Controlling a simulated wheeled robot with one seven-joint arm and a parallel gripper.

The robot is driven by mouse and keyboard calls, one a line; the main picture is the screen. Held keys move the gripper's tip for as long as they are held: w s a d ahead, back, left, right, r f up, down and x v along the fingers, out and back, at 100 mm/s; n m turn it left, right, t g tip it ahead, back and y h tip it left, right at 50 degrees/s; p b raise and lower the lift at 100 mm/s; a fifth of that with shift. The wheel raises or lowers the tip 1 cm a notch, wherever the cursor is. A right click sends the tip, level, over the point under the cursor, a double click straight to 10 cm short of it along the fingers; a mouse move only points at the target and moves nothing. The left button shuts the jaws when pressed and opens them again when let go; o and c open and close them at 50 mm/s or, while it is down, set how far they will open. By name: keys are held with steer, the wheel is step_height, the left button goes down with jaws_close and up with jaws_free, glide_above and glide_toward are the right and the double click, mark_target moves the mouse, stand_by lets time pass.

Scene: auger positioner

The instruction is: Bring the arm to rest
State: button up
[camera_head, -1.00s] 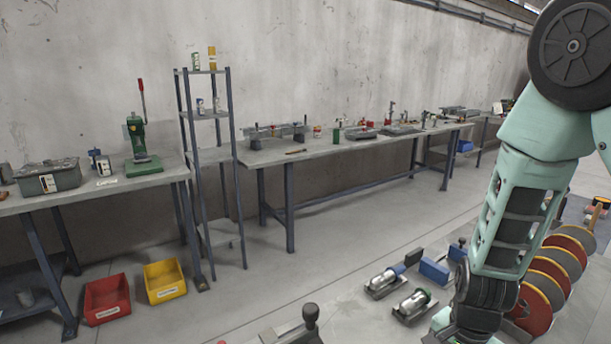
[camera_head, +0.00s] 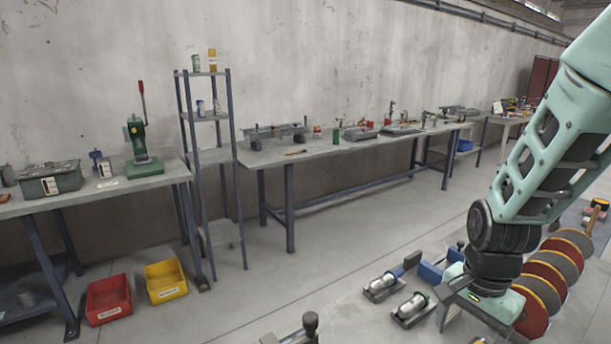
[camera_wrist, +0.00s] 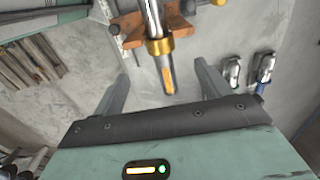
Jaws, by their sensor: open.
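My gripper (camera_wrist: 162,92) shows in the wrist view with its two fingers spread apart and nothing between them touching either one. A metal auger bit with a gold collar (camera_wrist: 160,46) stands out beyond the fingers, in a wooden and metal holder (camera_wrist: 128,32). The fingertips are hidden in that view.
Two silver cylinders on stands (camera_head: 384,284) (camera_head: 412,306) are left of my wrist, beside a blue block (camera_head: 431,272). A long workbench (camera_head: 350,145) lines the wall. Red (camera_head: 108,300) and yellow (camera_head: 165,281) bins sit on the floor at left. The middle floor is clear.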

step_height(320, 180, up, 5)
steer(key=s+a+r+n, duration=0.4)
steer(key=s+a+n, duration=0.9)
steer(key=s+n, duration=0.3)
steer(key=n, duration=0.3)
steer(key=shift+s+r+y+p, duration=0.15)
steer(key=shift+s+y+p, duration=0.1)
steer(key=shift+y+p, duration=0.05)
steer(key=shift+a, duration=0.1)
stand_by(0.4)
